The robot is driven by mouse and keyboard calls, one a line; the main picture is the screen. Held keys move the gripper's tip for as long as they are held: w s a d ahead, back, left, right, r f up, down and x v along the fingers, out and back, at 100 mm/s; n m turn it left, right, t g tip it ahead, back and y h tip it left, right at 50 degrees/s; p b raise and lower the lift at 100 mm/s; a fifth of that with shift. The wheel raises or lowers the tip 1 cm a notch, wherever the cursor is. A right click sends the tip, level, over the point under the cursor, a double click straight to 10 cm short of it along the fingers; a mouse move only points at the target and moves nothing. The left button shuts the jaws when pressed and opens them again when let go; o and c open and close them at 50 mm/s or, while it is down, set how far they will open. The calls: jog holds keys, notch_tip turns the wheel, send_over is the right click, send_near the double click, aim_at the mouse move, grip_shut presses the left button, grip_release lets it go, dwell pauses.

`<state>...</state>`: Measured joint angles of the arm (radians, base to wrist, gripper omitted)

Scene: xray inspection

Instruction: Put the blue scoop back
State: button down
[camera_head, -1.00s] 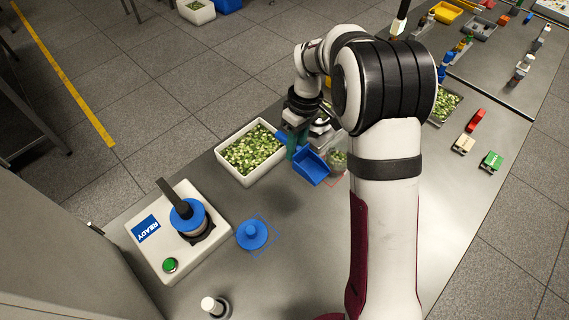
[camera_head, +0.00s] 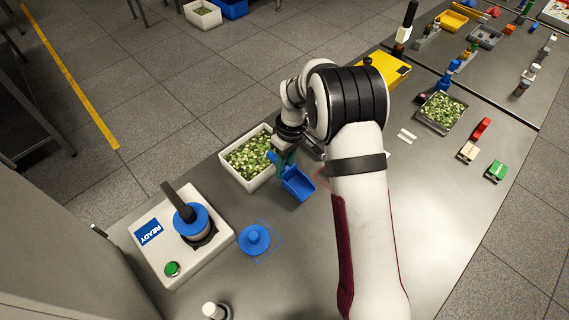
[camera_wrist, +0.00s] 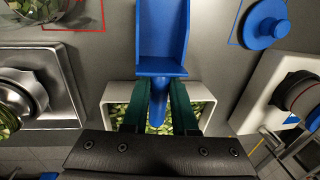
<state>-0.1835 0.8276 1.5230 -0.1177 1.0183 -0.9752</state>
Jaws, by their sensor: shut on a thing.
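The blue scoop (camera_head: 298,184) is held in my gripper (camera_head: 283,163), beside the white bin's right side in the head view. In the wrist view, the scoop's open tray (camera_wrist: 162,38) points away from my gripper (camera_wrist: 158,98). Its handle lies between the two green fingers, which are shut on it. The white bin (camera_head: 262,184) holds green-and-white chopped pieces and also shows under the fingers in the wrist view (camera_wrist: 207,98). Whether the scoop touches the table cannot be told.
A blue knobbed lid (camera_head: 254,239) lies within a blue outline, near the white READY device (camera_head: 178,262). A red outline (camera_head: 319,178) is right of the scoop. A round container of pieces (camera_wrist: 35,8) stands at the wrist view's upper left. A metal tray (camera_head: 460,122) stands at right.

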jog(key=c, duration=0.7)
grip_release()
jog(key=shift+f, duration=0.15)
notch_tip(320, 180, up, 12)
jog(key=w+d, duration=0.1)
jog(key=s+d+r+m, duration=0.3)
jog(key=s+r+m, duration=0.1)
jog(key=s+r, duration=0.35)
jog(key=s+d+f+m, duration=0.1)
jog(key=s+m, duration=0.4)
jog(key=s, duration=0.7)
jog(key=s+d+m, duration=0.2)
jog(key=s+m, duration=0.3)
jog(key=s, duration=0.7)
jog(key=shift+d+f+m+t+y, duration=0.15)
jog(key=shift+f+m+t+y, duration=0.15)
jog(key=shift+f+t, duration=0.1)
